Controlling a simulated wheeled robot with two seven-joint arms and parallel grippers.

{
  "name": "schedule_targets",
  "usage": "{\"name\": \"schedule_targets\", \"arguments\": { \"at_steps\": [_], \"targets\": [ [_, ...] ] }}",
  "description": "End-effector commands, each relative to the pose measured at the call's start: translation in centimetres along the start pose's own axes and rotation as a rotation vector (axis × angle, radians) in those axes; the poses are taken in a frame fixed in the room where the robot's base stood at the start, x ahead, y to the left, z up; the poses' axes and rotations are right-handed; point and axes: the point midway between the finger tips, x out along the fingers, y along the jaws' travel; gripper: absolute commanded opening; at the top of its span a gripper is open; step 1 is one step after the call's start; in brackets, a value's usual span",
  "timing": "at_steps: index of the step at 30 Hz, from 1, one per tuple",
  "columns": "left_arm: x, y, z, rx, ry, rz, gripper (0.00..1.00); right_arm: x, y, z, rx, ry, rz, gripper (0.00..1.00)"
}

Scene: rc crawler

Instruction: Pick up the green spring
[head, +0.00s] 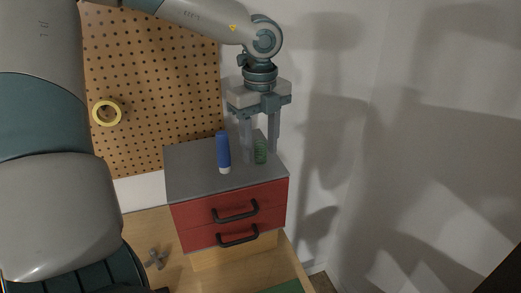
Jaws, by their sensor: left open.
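The green spring (261,152) stands upright on the grey top of the red drawer cabinet (190,181), near its right side. My left gripper (260,152) points straight down over the cabinet top, with its two fingers apart. In the picture the spring shows between the fingers, nearer the left finger. I cannot tell whether either finger touches it. My right gripper is not in view.
A blue tube with a white end (222,150) stands just left of the left finger. A pegboard (150,75) with a yellow tape roll (107,112) is behind, and a white wall is on the right. A grey metal part (155,259) lies below on the wooden surface.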

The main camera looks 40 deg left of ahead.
Motion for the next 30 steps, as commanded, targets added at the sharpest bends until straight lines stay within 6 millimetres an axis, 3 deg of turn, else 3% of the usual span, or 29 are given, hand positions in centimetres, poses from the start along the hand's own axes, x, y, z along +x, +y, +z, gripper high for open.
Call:
{"name": "schedule_targets", "arguments": {
  "at_steps": [8, 14, 24, 30],
  "targets": [
    [0.0, 0.0, 0.0, 0.000, 0.000, 0.000, 0.44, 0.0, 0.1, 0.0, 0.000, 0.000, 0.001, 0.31],
    [-0.1, 0.0, 0.0, 0.000, 0.000, 0.000, 0.00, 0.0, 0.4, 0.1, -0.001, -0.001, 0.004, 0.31],
    [-0.2, 0.0, 0.0, 0.000, -0.001, -0.001, 0.01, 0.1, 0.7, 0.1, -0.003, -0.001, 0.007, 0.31],
    [-1.3, -0.1, 0.1, -0.001, -0.003, -0.003, 0.01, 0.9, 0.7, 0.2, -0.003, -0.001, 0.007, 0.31]
  ]
}}
